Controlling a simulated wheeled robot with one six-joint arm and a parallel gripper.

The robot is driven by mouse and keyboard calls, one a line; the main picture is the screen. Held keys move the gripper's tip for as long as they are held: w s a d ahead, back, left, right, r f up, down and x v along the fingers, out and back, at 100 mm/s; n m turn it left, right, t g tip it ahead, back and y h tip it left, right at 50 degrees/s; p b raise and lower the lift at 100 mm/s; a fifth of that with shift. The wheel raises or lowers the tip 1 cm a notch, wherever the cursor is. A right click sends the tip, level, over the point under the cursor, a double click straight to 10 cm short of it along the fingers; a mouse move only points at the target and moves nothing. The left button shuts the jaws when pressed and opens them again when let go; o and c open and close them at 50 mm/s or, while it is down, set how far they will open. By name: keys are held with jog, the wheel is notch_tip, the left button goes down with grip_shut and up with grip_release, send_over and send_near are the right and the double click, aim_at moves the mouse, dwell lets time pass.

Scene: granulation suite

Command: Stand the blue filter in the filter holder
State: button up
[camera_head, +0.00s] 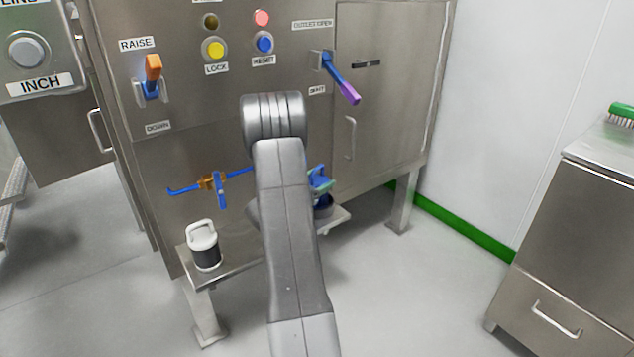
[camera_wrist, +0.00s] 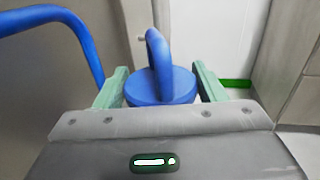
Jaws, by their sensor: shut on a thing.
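The blue filter, with a round cap and an arched handle, shows in the wrist view (camera_wrist: 162,88) between the two green fingers of my gripper (camera_wrist: 160,95). My gripper is shut on it. In the head view my gripper (camera_head: 321,187) shows only partly past my arm, with blue parts of the filter above and below its fingers, at the right end of a low steel shelf (camera_head: 238,266). The filter's lower end is hard to see, so I cannot tell whether it touches the shelf.
A white-topped filter with a black body (camera_head: 205,246) stands at the shelf's left end. A blue pipe with an orange valve (camera_head: 212,182) juts from the steel cabinet above the shelf. A purple-tipped lever (camera_head: 342,80) is higher up. Open floor lies right, before a steel cabinet (camera_head: 575,240).

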jog(key=shift+f+b, duration=0.4)
jog(key=shift+f, duration=0.15)
jog(key=o, duration=1.1)
jog(key=shift+r, duration=0.15)
jog(key=shift+r+p, duration=0.25)
jog(key=shift+p, duration=0.1)
jog(key=p+v, duration=0.1)
jog(key=v, duration=0.2)
jog(key=p+v, duration=0.1)
jog(key=v, duration=0.3)
jog(key=shift+s+a+r, duration=0.2)
jog(key=shift+r, duration=0.05)
jog(key=shift+d, duration=0.1)
